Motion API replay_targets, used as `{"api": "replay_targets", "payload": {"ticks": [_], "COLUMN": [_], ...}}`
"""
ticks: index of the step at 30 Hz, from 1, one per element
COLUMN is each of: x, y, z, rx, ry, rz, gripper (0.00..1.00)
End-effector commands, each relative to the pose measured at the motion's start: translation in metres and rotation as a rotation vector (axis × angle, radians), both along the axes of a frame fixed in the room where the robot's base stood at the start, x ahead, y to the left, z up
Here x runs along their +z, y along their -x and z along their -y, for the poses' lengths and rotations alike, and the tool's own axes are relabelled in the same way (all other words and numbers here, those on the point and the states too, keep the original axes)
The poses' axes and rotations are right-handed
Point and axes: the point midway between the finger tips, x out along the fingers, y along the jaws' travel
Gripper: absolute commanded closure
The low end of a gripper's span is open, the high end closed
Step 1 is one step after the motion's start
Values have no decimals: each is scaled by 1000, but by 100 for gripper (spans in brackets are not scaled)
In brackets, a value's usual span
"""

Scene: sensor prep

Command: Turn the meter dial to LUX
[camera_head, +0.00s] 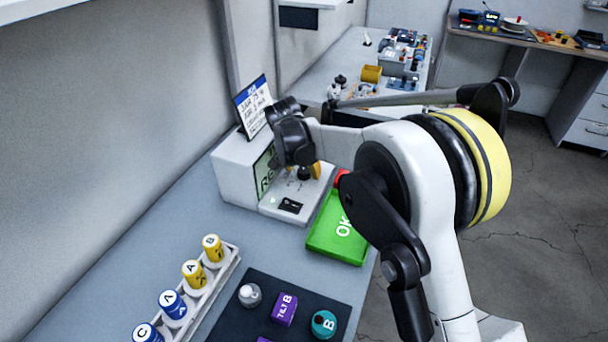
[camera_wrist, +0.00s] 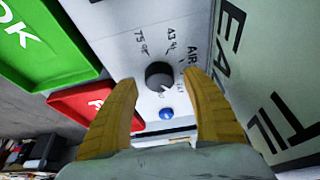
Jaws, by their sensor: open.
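The meter (camera_head: 233,180) is a white box with a greenish screen and a low front deck, at the middle of the bench. Its dial (camera_wrist: 158,75) is a round dark knob on the deck, with a pale mark toward its lower right. Small labels surround it; I cannot make out LUX among them. A blue button (camera_wrist: 166,113) sits just below the dial. My gripper (camera_head: 308,172) is over the deck, and in the wrist view its yellow fingers (camera_wrist: 160,82) are open on either side of the dial. I cannot tell whether they touch it. In the head view my gripper partly hides the deck.
A green OK tray (camera_head: 335,245) lies beside the meter, with a red tray (camera_wrist: 82,107) next to it. A rack of labelled vials (camera_head: 222,262) and a dark mat (camera_head: 255,290) with small items are in front.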

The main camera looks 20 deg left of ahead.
Motion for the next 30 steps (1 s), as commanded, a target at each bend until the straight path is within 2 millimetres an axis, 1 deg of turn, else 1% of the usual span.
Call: {"api": "replay_targets", "payload": {"ticks": [1, 3, 12, 13, 14, 15, 18, 30], "x": [-6, -9, -11, -11, -11, -11, -11, -11], "y": [-2, -4, -5, -5, -5, -5, -5, -5], "z": [0, 1, 1, 1, 1, 1, 1, 1], "rx": [-1, -1, 0, 0, 0, 0, 0, 24], "ry": [0, 0, 0, 0, 0, 0, 0, -1], "rz": [0, 0, 0, 0, 0, 0, 0, 0], "gripper": [43, 43, 43, 47, 56, 69, 95, 96]}}
